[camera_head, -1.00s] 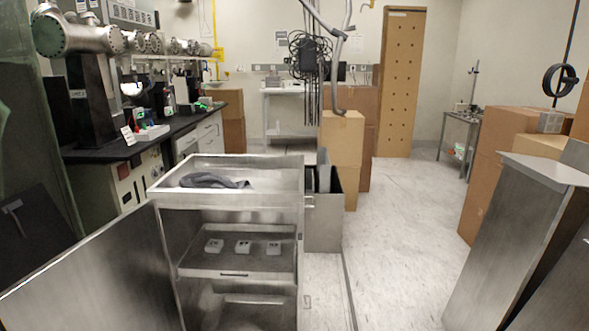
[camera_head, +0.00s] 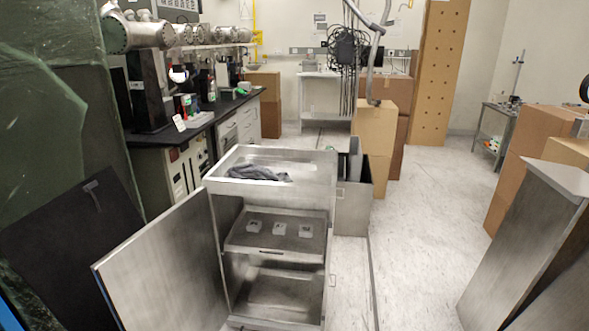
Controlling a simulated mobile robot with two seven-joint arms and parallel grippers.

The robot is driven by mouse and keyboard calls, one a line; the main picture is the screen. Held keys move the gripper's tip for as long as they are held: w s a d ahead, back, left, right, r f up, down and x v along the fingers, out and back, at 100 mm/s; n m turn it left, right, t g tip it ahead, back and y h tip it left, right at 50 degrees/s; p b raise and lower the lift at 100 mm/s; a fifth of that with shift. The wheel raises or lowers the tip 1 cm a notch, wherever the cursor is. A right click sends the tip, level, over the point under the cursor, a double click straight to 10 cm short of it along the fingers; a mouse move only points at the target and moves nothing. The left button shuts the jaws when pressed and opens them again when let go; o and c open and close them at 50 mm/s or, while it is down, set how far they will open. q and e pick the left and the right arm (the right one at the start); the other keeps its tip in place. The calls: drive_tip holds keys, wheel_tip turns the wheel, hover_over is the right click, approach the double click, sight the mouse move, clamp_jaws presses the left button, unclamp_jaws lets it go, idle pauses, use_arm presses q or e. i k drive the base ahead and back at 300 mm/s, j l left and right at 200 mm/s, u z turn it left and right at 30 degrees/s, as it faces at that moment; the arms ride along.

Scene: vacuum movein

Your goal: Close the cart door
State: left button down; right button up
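The metal cart (camera_head: 325,187) stands in the lower middle of the head view with its front facing me. Its door (camera_head: 165,268) is a flat grey metal panel. The door stands wide open, swung out to the left from the cart's left front edge. The cart's shelf (camera_head: 262,241) holds three small white items (camera_head: 279,228), and the space below the shelf looks empty. A dark grey cloth (camera_head: 258,173) lies in the cart's top tray. Neither of my grippers shows in the view.
A dark panel (camera_head: 70,255) leans at the left, close to the open door. Grey metal cabinets (camera_head: 530,240) stand at lower right, and cardboard boxes (camera_head: 525,150) behind them. A metal bin (camera_head: 352,205) stands behind the cart. The floor (camera_head: 430,220) right of the cart is clear.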

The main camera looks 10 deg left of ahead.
sight(167, 276)
drive_tip(key=i+j+u, duration=0.25)
drive_tip(key=j, duration=0.2)
drive_tip(key=i+j+u, duration=0.25)
drive_tip(key=j, duration=0.25)
drive_tip(key=i+j+u, duration=0.25)
drive_tip(key=j, duration=0.15)
drive_tip(key=k, duration=0.1)
